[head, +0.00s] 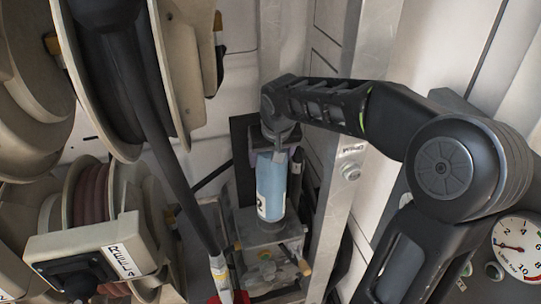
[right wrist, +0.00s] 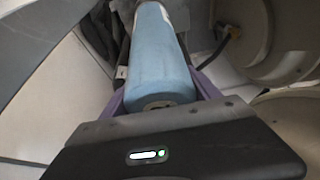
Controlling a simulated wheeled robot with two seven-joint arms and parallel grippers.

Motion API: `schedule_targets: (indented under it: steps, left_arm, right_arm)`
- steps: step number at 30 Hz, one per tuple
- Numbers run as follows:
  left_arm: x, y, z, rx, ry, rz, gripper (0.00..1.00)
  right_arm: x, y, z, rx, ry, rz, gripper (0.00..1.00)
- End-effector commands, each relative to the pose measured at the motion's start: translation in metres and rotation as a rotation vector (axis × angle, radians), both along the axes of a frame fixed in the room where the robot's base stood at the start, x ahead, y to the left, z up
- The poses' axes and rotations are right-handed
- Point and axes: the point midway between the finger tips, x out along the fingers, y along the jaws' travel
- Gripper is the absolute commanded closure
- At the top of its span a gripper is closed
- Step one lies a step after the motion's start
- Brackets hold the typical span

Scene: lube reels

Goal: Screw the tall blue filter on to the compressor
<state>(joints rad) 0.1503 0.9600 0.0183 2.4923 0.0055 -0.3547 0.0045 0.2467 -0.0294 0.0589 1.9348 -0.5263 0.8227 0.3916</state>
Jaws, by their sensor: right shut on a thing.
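The tall blue filter (head: 272,190) stands upright over the compressor (head: 268,250) in the head view, with a pale label on its left side. My right gripper (head: 268,145) comes down from above and is shut on its upper end. In the right wrist view the filter (right wrist: 160,60) runs away from the camera, with purple fingers of the right gripper (right wrist: 162,98) on both sides of its near end. The filter's lower end meets the compressor's top, but I cannot tell whether the threads are engaged. My left gripper is not in view.
Large hose reels (head: 85,200) fill the left side. A black hose (head: 165,150) hangs down close left of the compressor. A metal post (head: 345,180) stands close on the right. A pressure gauge (head: 516,246) is at the far right.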

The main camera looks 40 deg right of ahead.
Motion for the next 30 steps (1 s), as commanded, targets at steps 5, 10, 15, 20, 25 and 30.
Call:
schedule_targets:
  steps: [5, 10, 15, 20, 25, 30]
  left_arm:
    - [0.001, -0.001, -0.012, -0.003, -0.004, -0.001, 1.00]
    - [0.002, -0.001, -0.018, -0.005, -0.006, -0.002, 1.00]
    - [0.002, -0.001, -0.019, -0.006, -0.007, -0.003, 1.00]
    - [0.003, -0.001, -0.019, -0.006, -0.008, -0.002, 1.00]
    - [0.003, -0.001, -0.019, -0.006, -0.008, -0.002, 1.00]
    - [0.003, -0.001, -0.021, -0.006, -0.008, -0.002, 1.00]
  right_arm:
    - [0.001, 0.000, -0.013, -0.001, -0.002, 0.000, 1.00]
    - [0.000, 0.000, -0.020, -0.001, -0.002, 0.000, 1.00]
    - [0.001, 0.000, -0.022, -0.001, -0.002, 0.000, 1.00]
    - [0.000, 0.000, -0.022, -0.001, -0.002, 0.000, 1.00]
    - [0.000, 0.000, -0.022, -0.001, -0.002, 0.000, 1.00]
    - [0.000, 0.000, -0.023, -0.001, -0.002, 0.000, 1.00]
